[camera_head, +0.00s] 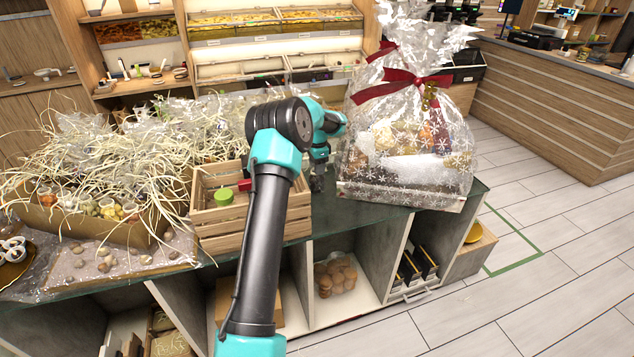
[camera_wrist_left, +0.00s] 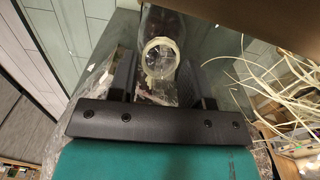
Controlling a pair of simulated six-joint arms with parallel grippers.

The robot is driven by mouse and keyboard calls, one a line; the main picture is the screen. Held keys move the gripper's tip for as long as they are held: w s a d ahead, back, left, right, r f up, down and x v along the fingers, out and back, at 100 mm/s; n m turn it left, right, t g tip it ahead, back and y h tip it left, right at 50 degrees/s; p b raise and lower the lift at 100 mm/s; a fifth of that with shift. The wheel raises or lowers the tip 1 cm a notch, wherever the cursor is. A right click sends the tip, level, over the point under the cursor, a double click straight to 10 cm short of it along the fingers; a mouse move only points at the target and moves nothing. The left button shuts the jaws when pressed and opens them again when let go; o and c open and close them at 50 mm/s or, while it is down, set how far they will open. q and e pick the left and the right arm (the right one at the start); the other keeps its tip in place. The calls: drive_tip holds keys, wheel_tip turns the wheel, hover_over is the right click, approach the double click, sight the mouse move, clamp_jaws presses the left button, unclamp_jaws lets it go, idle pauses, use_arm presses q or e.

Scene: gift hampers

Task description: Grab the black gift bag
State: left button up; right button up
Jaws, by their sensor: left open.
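I cannot make out a thing that is clearly a black gift bag. Flat black items with gold edges (camera_head: 418,264) stand in a lower compartment under the counter; I cannot tell whether they are bags. My left gripper (camera_head: 318,182) points down at the counter, between the wooden crate and the wrapped hamper. In the left wrist view its fingers (camera_wrist_left: 160,78) are apart, with a clear, round-mouthed glass or plastic container (camera_wrist_left: 160,55) showing between and beyond them. The fingers do not visibly grip it. My right gripper is not in view.
A clear snowflake-printed hamper (camera_head: 405,150) with a red ribbon stands on the dark counter (camera_head: 485,190) at the right. A wooden crate (camera_head: 215,222) with a green-lidded item is left of the gripper. Straw and a cardboard tray (camera_head: 75,222) crowd the left.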

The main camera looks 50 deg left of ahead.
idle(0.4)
use_arm(q)
clamp_jaws()
idle(0.4)
